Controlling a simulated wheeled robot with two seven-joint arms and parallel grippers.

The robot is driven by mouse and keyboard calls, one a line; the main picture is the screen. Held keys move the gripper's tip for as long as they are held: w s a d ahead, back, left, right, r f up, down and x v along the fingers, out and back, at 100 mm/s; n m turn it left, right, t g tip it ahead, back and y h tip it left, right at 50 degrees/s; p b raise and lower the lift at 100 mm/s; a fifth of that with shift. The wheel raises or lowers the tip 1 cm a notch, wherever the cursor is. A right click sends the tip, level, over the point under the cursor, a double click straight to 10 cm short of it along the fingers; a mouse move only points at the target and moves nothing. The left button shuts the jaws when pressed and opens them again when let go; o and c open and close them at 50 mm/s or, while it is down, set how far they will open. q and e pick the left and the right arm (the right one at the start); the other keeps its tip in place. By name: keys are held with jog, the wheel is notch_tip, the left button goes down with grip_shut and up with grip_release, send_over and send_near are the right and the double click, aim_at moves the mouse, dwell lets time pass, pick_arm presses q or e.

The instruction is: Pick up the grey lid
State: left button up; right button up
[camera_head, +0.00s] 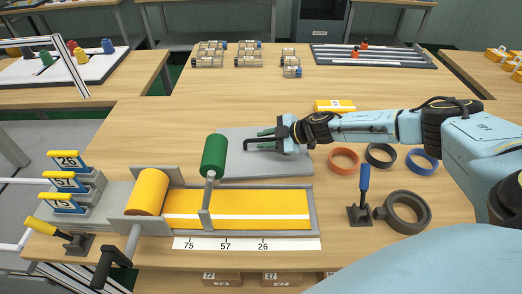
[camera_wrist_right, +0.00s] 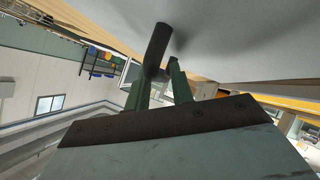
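The grey lid (camera_head: 235,170) is a flat plate behind the yellow felt bed, with a dark bracket-shaped handle (camera_head: 247,146) on top. In the right wrist view the lid's grey face (camera_wrist_right: 250,35) fills the upper right, and the handle (camera_wrist_right: 157,46) stands by the fingertips. My right gripper (camera_head: 264,138) reaches in from the right, low over the lid. Its green fingers (camera_wrist_right: 164,72) are apart, at the near end of the handle; I cannot tell if they touch it. My left gripper is not in view.
A green roller (camera_head: 214,155) stands close left of the lid. The yellow felt bed (camera_head: 255,205) lies in front. Orange (camera_head: 344,160), black (camera_head: 380,155) and blue (camera_head: 421,161) rings lie to the right, under and beside my arm. A yellow block (camera_head: 335,106) sits behind my forearm.

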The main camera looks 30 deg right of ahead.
jog(key=shift+x, duration=0.85)
jog(key=shift+c, duration=0.2)
grip_shut()
